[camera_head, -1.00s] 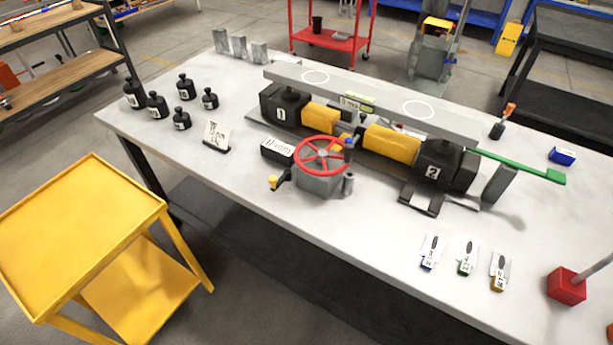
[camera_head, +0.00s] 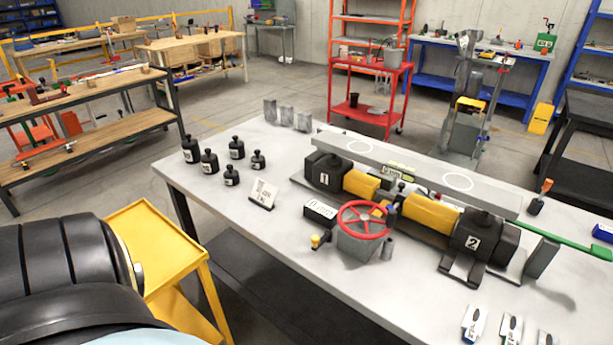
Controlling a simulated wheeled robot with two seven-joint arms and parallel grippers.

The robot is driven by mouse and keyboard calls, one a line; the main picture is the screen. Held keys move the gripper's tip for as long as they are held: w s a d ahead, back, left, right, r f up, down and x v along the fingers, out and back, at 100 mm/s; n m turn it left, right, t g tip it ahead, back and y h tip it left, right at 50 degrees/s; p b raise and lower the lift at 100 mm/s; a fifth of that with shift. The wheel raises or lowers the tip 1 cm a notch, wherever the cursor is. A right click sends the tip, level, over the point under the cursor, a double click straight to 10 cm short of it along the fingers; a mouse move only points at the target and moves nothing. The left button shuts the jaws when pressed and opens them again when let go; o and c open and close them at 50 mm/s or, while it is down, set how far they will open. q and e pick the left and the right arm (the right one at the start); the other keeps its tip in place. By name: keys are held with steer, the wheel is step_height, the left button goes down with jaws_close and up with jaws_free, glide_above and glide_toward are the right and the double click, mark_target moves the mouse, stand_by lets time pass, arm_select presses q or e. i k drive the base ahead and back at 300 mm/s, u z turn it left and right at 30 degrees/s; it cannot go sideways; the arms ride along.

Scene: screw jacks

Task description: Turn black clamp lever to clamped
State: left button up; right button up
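The screw jack assembly stands on the grey table. It has a black jack marked 1 (camera_head: 325,172), a black jack marked 2 (camera_head: 480,238), and a red handwheel (camera_head: 363,220) on a grey gearbox (camera_head: 360,243). A small lever with a yellow knob (camera_head: 317,241) sticks out at the gearbox's left. A small dark knob (camera_head: 401,187) stands behind the wheel. I cannot tell for sure which part is the black clamp lever, or its setting. A large black rounded part at the lower left looks like my own arm. Neither gripper is in view.
A green bar (camera_head: 570,243) reaches out at the right. Several black weights (camera_head: 210,161) and a white card (camera_head: 262,193) stand at the table's left. A yellow cart (camera_head: 150,235) stands beside the table. The front left tabletop is clear.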

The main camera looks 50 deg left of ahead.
mark_target(317, 243)
steer(key=k, duration=0.8)
steer(key=u, duration=1.25)
steer(key=i, duration=0.4)
steer(key=u, duration=0.05)
